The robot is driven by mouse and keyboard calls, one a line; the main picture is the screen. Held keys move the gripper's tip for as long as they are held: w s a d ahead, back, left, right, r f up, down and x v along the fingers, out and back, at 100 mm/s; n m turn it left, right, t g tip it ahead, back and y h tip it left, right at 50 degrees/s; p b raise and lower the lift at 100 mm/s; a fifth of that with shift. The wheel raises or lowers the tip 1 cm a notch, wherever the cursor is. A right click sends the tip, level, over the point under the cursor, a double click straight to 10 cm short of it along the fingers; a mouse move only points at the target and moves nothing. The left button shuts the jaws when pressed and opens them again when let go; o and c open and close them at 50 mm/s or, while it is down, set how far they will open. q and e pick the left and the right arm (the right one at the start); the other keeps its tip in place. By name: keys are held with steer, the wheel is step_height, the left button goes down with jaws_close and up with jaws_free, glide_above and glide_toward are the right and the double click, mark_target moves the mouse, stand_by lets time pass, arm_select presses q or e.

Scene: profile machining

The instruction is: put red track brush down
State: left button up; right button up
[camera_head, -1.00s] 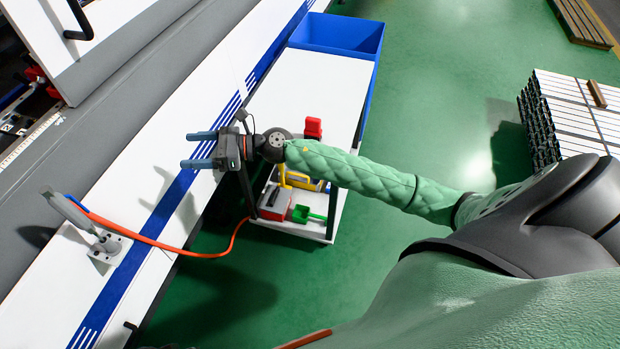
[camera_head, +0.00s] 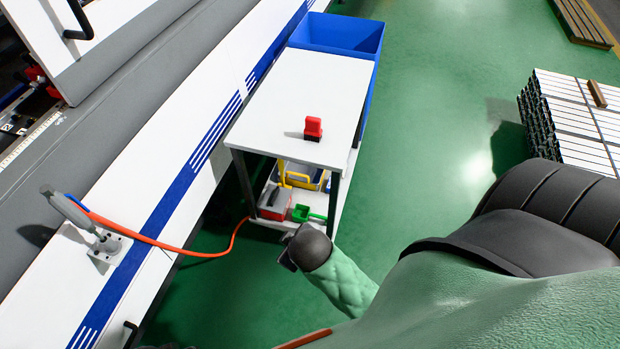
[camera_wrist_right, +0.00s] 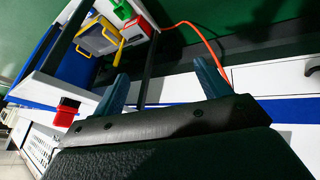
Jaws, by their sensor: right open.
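The red track brush (camera_head: 313,129) sits on the white top of the cart (camera_head: 290,95), near its front edge, with nothing touching it. It also shows at the left of the right wrist view (camera_wrist_right: 67,111). My right gripper (camera_wrist_right: 163,82) is open and empty, its two blue-grey fingers apart and clear of the brush. In the head view my right wrist is in front of the cart's near end, and its fingers are hidden. My left gripper is not in view.
The cart's lower shelf holds a grey-and-red box (camera_head: 274,203), a green scoop (camera_head: 302,213) and a yellow-handled item (camera_head: 300,177). A blue bin (camera_head: 338,36) is at the cart's far end. An orange hose (camera_head: 165,246) runs from the machine.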

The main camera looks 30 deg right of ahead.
steer(key=s+a+f+m+g+y, duration=0.1)
steer(key=s+a+f+m+g, duration=0.1)
steer(key=s, duration=0.9)
steer(key=m+g, duration=0.1)
steer(key=g, duration=0.1)
steer(key=shift+s+g+y, duration=0.3)
steer(key=shift+s, duration=0.05)
